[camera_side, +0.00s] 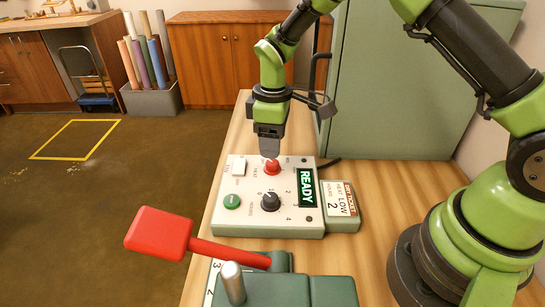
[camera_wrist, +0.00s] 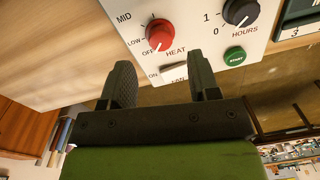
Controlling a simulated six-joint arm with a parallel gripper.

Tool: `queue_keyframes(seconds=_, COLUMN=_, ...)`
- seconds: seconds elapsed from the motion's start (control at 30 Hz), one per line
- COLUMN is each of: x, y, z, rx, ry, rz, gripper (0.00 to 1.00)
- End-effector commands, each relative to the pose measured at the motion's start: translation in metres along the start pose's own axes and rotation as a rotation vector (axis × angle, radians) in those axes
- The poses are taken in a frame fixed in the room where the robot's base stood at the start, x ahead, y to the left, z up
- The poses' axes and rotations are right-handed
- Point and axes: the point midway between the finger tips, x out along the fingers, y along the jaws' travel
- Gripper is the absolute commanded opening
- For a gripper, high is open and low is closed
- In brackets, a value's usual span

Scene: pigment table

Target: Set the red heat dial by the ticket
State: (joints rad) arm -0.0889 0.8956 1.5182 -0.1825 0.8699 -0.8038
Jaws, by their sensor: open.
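The red heat dial (camera_side: 272,167) sits on the white control panel (camera_side: 235,219), near its far edge. It also shows in the wrist view (camera_wrist: 160,32), with OFF, LOW and MID printed around it; its white mark seems to point toward OFF. The ticket (camera_side: 342,199) on the panel's right reads HEAT LOW, HOURS 2. My gripper (camera_side: 269,152) is just above the red dial in the side view. In the wrist view its two fingers (camera_wrist: 163,80) are apart and empty, with the dial beyond their tips.
Near the dial are the black hours dial (camera_side: 270,201), the green START button (camera_side: 232,201), a white switch (camera_side: 238,167) and a READY display (camera_side: 307,188). A red-ended lever (camera_side: 160,233) stands in front. A green cabinet (camera_side: 400,90) is behind.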

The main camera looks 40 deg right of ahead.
Motion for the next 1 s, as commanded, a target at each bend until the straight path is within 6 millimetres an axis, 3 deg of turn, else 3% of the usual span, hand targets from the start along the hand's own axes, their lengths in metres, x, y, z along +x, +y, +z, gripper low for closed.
queue_keyframes(seconds=0.1, x=0.023, y=-0.001, z=0.001, rx=0.0, ry=-0.004, rz=-0.002, gripper=0.56)
queue_keyframes(seconds=0.3, x=0.045, y=0.0, z=0.0, rx=0.001, ry=0.0, rz=-0.001, gripper=0.56)
queue_keyframes(seconds=0.63, x=0.049, y=0.0, z=0.0, rx=0.001, ry=0.002, rz=0.001, gripper=0.56)
queue_keyframes(seconds=0.67, x=0.049, y=0.0, z=0.0, rx=0.001, ry=0.002, rz=0.001, gripper=0.53)
queue_keyframes(seconds=0.87, x=0.049, y=0.0, z=0.0, rx=0.002, ry=0.002, rz=0.001, gripper=0.07)
queue_keyframes(seconds=1.0, x=0.049, y=0.0, z=0.0, rx=0.003, ry=0.002, rz=0.001, gripper=0.06)
